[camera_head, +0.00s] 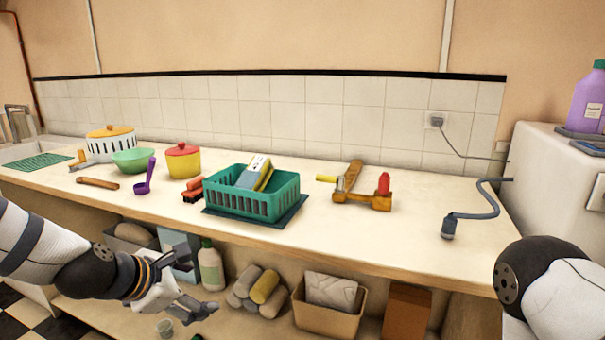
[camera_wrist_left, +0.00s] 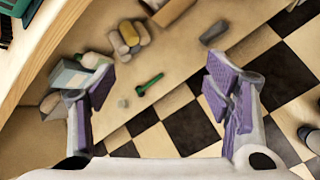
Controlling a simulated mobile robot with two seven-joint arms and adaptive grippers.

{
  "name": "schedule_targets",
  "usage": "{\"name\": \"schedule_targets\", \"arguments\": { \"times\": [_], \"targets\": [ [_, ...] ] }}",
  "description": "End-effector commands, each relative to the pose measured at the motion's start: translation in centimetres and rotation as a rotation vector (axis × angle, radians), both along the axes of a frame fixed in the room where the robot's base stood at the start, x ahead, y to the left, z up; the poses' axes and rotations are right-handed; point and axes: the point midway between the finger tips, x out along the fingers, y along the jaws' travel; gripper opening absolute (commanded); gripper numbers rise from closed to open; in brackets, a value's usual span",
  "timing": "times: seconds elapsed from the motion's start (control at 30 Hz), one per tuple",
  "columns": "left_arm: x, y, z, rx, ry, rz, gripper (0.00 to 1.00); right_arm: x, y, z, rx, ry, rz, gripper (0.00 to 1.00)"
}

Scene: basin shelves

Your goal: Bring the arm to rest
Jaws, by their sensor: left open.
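My left gripper (camera_head: 196,306) is in front of the counter, below its top, near the lower shelf. It is open and empty. In the left wrist view my left gripper (camera_wrist_left: 160,82) shows its two purple-padded fingers wide apart, with the lower shelf and checkered floor beyond. Only a rounded part of my right arm shows at the lower right of the head view; its gripper is out of view.
The counter (camera_head: 330,232) holds a green basket (camera_head: 240,206), pots, a purple ladle (camera_head: 145,178) and a wooden tool holder (camera_head: 362,194). Below stand a white bottle (camera_head: 210,266), rolled towels (camera_head: 262,288) and a box (camera_head: 325,318). Checkered floor (camera_wrist_left: 192,130) lies clear in front.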

Motion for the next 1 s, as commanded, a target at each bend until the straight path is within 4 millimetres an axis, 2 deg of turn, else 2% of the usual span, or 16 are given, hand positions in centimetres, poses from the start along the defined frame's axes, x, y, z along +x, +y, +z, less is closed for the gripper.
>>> {"name": "schedule_targets", "arguments": {
  "times": [0.03,0.07,0.1,0.17,0.23,0.27,0.3,0.4,0.5,0.6,0.67,1.0],
  "targets": [
    [-2.7,-0.5,-3.9,0.113,0.046,-0.106,0.71,-0.1,0.0,0.0,0.000,0.002,0.000,0.40],
    [-4.4,-0.6,-6.1,0.186,0.069,-0.183,0.71,-0.1,0.0,0.0,0.000,0.002,0.000,0.40],
    [-7.0,-0.8,-9.0,0.283,0.100,-0.297,0.71,-0.1,0.0,0.0,0.000,0.003,0.000,0.40],
    [-11.5,-0.9,-13.0,0.422,0.146,-0.491,0.71,-0.1,0.0,0.0,0.000,0.003,0.001,0.40],
    [-17.3,-0.7,-17.0,0.564,0.196,-0.748,0.71,-0.1,0.0,0.0,0.001,0.004,0.001,0.40],
    [-19.9,-0.5,-18.4,0.617,0.214,-0.867,0.71,-0.1,0.0,0.0,0.000,0.004,0.001,0.40],
    [-23.4,-0.3,-19.9,0.675,0.236,-1.029,0.71,-0.1,0.0,0.0,0.000,0.003,0.001,0.40],
    [-31.6,0.6,-22.2,0.769,0.257,-1.425,0.71,-0.1,0.0,0.0,0.000,0.003,0.001,0.40],
    [-37.5,1.5,-22.8,0.797,0.243,-1.737,0.71,-0.1,0.0,0.0,0.000,0.003,0.001,0.40],
    [-40.6,2.0,-22.7,0.795,0.221,-1.920,0.71,-0.1,0.0,0.1,0.000,0.002,0.001,0.40],
    [-41.4,2.1,-22.6,0.793,0.211,-1.967,0.71,-0.1,0.0,0.1,0.001,0.002,0.001,0.40],
    [-41.5,2.1,-22.6,0.794,0.207,-1.976,0.71,-0.1,0.0,0.0,0.000,0.003,0.001,0.40]
  ]
}}
